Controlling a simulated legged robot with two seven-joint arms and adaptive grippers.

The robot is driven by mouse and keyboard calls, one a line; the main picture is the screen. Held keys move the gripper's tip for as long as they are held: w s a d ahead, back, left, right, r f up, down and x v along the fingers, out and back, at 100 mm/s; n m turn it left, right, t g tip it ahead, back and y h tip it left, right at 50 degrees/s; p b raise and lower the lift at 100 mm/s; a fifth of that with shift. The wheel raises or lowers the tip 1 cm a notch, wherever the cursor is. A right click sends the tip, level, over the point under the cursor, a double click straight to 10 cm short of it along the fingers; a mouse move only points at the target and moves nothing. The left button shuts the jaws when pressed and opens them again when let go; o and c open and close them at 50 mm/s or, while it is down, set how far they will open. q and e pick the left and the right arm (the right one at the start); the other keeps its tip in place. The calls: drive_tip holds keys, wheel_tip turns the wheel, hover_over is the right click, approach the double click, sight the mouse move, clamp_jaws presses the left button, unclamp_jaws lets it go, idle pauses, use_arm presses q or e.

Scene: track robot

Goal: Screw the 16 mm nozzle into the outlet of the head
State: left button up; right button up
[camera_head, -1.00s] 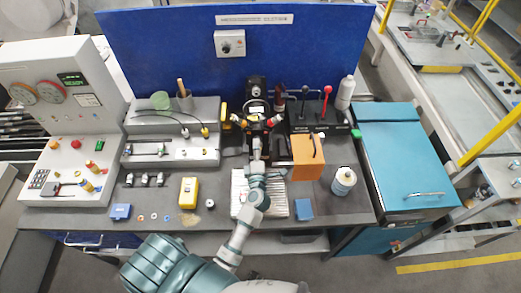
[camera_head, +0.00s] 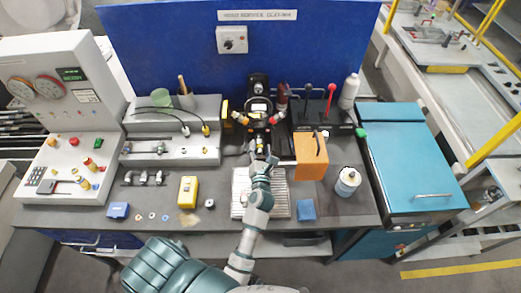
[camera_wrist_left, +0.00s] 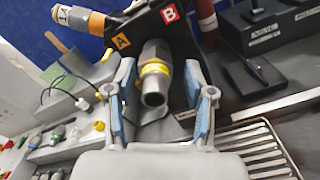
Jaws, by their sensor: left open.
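The black head (camera_head: 258,92) stands at the back middle of the bench. Its dark body, with orange A and red B labels, also shows in the left wrist view (camera_wrist_left: 184,32). A grey tubular piece with a yellow band (camera_wrist_left: 154,80) projects from its front, its round open end facing the camera. It looks like a nozzle at the outlet; I cannot read its size or see the thread. My left gripper (camera_wrist_left: 160,66) is open, with one blue-padded finger on each side of this piece and visible gaps between. In the head view the left gripper (camera_head: 262,157) is just in front of the head. The right gripper is not in view.
A ribbed white tray (camera_head: 240,207) lies below my left arm. An orange box (camera_head: 309,160) and a white can (camera_head: 347,182) stand to the right. A yellow device (camera_head: 188,191) and small rings lie to the left. Grey stepped racks (camera_head: 172,150) hold small parts.

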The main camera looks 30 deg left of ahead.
use_arm(q)
drive_tip(key=shift+n+b, duration=0.3)
drive_tip(key=shift+n, duration=0.4)
drive_tip(key=n, duration=0.1)
drive_tip(key=n+b, duration=0.1)
drive_tip(key=n, duration=0.1)
drive_tip(key=shift+d+n, duration=0.25)
drive_tip(key=shift+n, duration=0.05)
drive_tip(key=n+b, duration=0.1)
drive_tip(key=n, duration=0.3)
drive_tip(key=shift+w+d+n+b, duration=0.1)
drive_tip(key=shift+d+n+b, duration=0.05)
drive_tip(key=shift+n+b, duration=0.25)
drive_tip(key=shift+r+n+b, duration=0.15)
drive_tip(key=shift+n+b, duration=0.15)
drive_tip(key=shift+n, duration=0.6)
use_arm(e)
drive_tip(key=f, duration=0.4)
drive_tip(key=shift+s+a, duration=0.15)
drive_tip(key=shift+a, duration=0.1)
use_arm(q)
drive_tip(key=shift+r, duration=0.1)
